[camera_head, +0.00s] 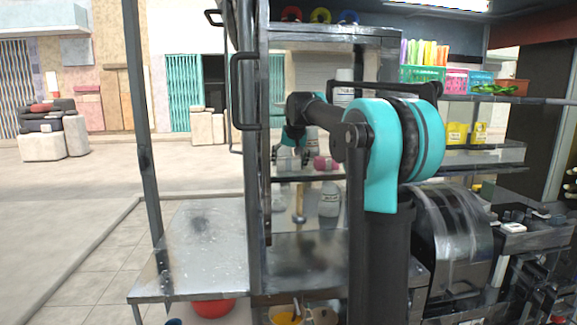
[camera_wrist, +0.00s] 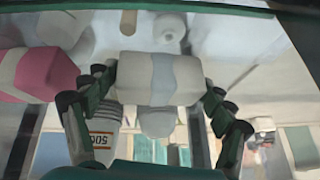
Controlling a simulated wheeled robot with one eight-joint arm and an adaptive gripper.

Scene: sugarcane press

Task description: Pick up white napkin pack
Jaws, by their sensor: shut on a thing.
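The white napkin pack (camera_wrist: 158,78), with a pale blue band around its middle, sits between the fingers of my gripper (camera_wrist: 162,92) in the wrist view. The fingers press on its left and right ends. In the head view my gripper (camera_head: 291,146) is inside the stall at the middle shelf, small and partly hidden by dark arm links. The pack is hard to make out there. I cannot tell whether the pack still touches the shelf.
A pink pack (camera_wrist: 38,75) lies just left of the gripper in the wrist view; it also shows in the head view (camera_head: 326,163). White cups with red print (camera_wrist: 104,131) are close to the left finger. A dark post (camera_head: 252,190) stands left of the arm.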

